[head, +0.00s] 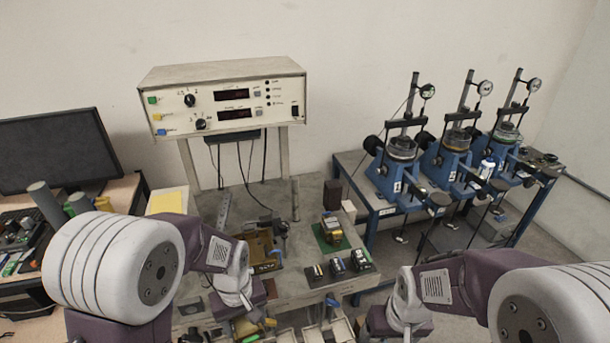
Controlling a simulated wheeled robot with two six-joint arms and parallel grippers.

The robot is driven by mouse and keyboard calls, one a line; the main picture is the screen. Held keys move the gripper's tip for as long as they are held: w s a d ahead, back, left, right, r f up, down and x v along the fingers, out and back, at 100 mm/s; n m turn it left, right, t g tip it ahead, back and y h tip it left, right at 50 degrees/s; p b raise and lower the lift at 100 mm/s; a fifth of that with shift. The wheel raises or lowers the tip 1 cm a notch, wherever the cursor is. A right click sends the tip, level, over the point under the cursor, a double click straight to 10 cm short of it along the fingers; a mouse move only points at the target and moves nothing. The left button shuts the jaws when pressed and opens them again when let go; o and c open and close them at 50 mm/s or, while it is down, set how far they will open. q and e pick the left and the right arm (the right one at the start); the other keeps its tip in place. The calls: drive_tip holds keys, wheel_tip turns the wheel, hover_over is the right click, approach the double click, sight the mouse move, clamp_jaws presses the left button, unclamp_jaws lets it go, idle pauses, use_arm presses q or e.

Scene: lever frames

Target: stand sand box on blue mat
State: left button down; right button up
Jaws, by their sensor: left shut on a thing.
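My left gripper (250,322) points down at the lower middle of the head view, over the front of the grey bench. It is shut on a small sand-coloured box (245,328), mostly hidden by the gripper and tilt unclear.
Open bins (341,327) line the bench front. A cream instrument (222,98) stands behind; blue lever frames (401,178) stand on the right table.

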sight(236, 325)
use_arm(q)
drive_tip(key=a+f+b, duration=0.1)
drive_tip(key=f, duration=0.1)
drive_tip(key=w+a+f+b, duration=0.1)
drive_tip(key=a, duration=0.1)
drive_tip(key=shift+f, duration=0.4)
drive_tip(key=shift+w+a+f+m, duration=0.1)
drive_tip(key=shift+w+a+m, duration=0.25)
drive_tip(key=shift+m, duration=0.5)
drive_tip(key=shift+w+a+f+m, duration=0.15)
drive_tip(key=shift+w+m, duration=0.25)
drive_tip(key=shift+m, duration=0.4)
drive_tip(key=shift+w+a+f+m, duration=0.1)
drive_tip(key=shift+w+a+m, duration=0.25)
drive_tip(key=shift+m, duration=0.5)
